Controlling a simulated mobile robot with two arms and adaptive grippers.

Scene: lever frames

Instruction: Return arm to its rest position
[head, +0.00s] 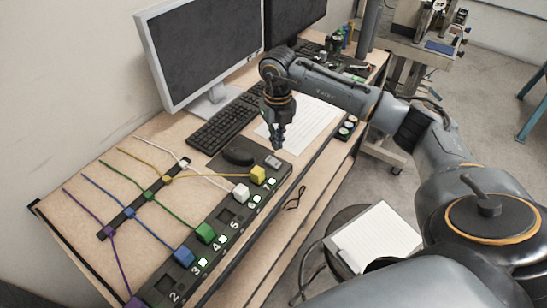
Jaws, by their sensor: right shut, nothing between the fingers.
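My right arm reaches in from the right across the desk in the head view. My right gripper (277,140) points down, its fingers together and empty. It hangs near the upper end of a dark numbered panel (213,221), close to a small grey switch (273,162) and a yellow block (258,175). White, green, blue and purple blocks sit further down the panel, several with coloured cables. I cannot tell whether the fingertips touch anything. My left gripper is not in view.
A monitor (205,50), a black keyboard (227,119) and a mouse (239,152) stand on the wooden desk (150,130) behind the panel. A stool (345,213) with white paper (374,237) on it is at the desk's front. Floor beyond is partly open.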

